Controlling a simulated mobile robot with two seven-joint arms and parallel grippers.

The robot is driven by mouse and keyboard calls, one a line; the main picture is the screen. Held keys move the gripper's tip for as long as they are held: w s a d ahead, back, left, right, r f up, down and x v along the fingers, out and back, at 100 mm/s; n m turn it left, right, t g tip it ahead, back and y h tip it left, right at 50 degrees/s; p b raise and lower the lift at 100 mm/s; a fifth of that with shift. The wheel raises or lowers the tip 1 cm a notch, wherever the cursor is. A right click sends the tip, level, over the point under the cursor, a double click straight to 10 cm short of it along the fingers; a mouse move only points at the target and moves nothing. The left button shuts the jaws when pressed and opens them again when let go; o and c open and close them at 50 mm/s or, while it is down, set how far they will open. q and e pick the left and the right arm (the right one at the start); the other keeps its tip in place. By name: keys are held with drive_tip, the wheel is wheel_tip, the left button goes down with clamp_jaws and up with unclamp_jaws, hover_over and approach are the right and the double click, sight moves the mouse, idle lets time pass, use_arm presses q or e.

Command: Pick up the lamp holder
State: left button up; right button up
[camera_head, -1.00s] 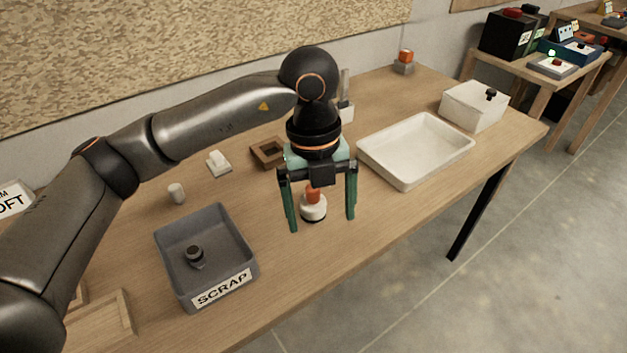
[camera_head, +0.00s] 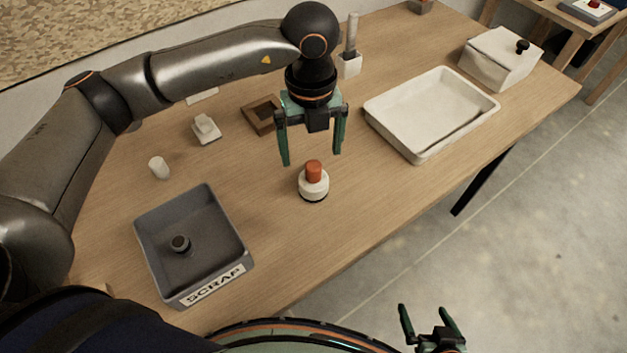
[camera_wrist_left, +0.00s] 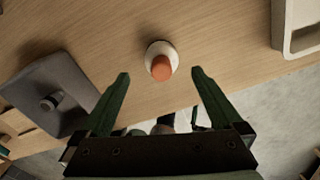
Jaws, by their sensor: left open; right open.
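A round white piece with an orange top, which looks like the lamp holder (camera_head: 313,187), stands upright on the wooden table. My left gripper (camera_head: 311,158) is open and empty, pointing down just behind and above it in the head view. In the left wrist view the lamp holder (camera_wrist_left: 161,58) shows between and beyond the two open fingertips (camera_wrist_left: 160,73). No contact shows. My right gripper (camera_head: 422,309) is open and empty at the bottom of the head view, off the table's front side.
A grey SCRAP bin (camera_head: 225,222) holding a small dark part stands left of the lamp holder. A white tray (camera_head: 393,139) and a lidded white box (camera_head: 497,62) are to the right. A wooden frame (camera_head: 256,118) and small white pieces lie behind. Bare tabletop surrounds the lamp holder.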

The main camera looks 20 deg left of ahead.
sight(313, 164)
use_arm(q)
drive_tip(key=shift+s+d+f+p, duration=0.1)
drive_tip(key=shift+f+p, duration=0.15)
drive_tip(key=shift+f, duration=1.3)
drive_tip(key=shift+s+d+f+p, duration=0.1)
drive_tip(key=shift+f+p, duration=0.15)
drive_tip(key=shift+f, duration=1.3)
drive_tip(key=shift+c, duration=0.4)
drive_tip(key=shift+w, duration=0.1)
drive_tip(key=c, duration=1.4)
drive_tip(key=shift+r, duration=0.1)
drive_tip(key=shift+c, duration=0.2)
